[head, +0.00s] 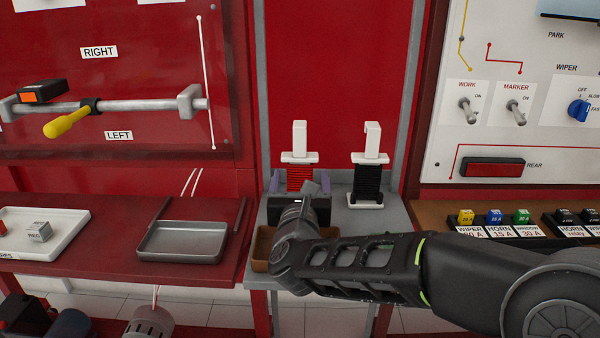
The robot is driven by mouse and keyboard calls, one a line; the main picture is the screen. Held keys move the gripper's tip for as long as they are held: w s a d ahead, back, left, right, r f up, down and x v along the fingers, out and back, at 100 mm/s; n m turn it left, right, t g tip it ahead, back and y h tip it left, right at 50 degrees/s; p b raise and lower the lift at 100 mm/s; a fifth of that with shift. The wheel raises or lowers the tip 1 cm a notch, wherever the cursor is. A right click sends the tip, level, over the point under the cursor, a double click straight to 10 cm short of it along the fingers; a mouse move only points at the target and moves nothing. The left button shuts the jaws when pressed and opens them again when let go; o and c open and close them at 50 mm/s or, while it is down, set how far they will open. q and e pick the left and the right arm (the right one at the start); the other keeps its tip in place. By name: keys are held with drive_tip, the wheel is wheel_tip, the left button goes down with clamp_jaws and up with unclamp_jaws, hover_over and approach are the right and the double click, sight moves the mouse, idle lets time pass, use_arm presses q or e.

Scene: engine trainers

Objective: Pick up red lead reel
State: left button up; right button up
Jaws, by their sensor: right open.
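The red lead reel (299,174) stands upright on the grey shelf in the middle of the head view, with a white handle and white top flange above its red winding. My right gripper (299,184) is open in front of it, with one finger on each side of the winding. I cannot tell whether the fingers touch it. The gripper body and wrist hide the reel's lower part. My left gripper is out of view.
A black lead reel (368,182) stands close on the right. The grey shelf (350,222) has a brown tray (261,246) at its front left. A grey metal tray (180,243) lies on the red bench. Fuses (494,217) line the right ledge. A red panel rises behind the reels.

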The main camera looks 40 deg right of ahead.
sight(300, 163)
drive_tip(key=shift+x, duration=1.35)
drive_tip(key=shift+b+x, duration=0.3)
drive_tip(key=shift+x, duration=2.35)
drive_tip(key=shift+a+f, duration=0.1)
drive_tip(key=shift+c, duration=0.6)
drive_tip(key=c, duration=1.5)
